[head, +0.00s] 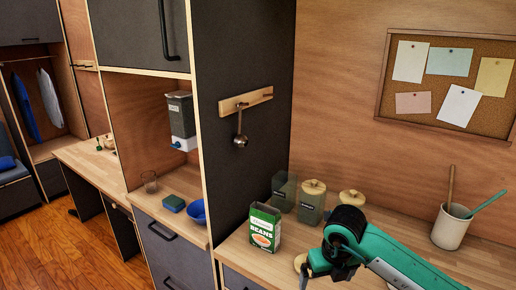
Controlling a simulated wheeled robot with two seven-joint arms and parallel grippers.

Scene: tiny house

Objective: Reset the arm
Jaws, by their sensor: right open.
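My right arm, teal and black, reaches in from the lower right over the wooden counter (478,262). My right gripper (312,278) is low over the counter, just right of a green and white beans carton (264,228), and is open. Nothing shows held in it. A round wooden piece (299,262) shows right beside the gripper, partly hidden by it. I cannot tell whether they touch. My left gripper is not in view.
Behind the gripper stand a canister without a visible lid (284,190), a lidded canister (312,204) and another wooden lid (351,198). A utensil crock (451,226) stands at right.

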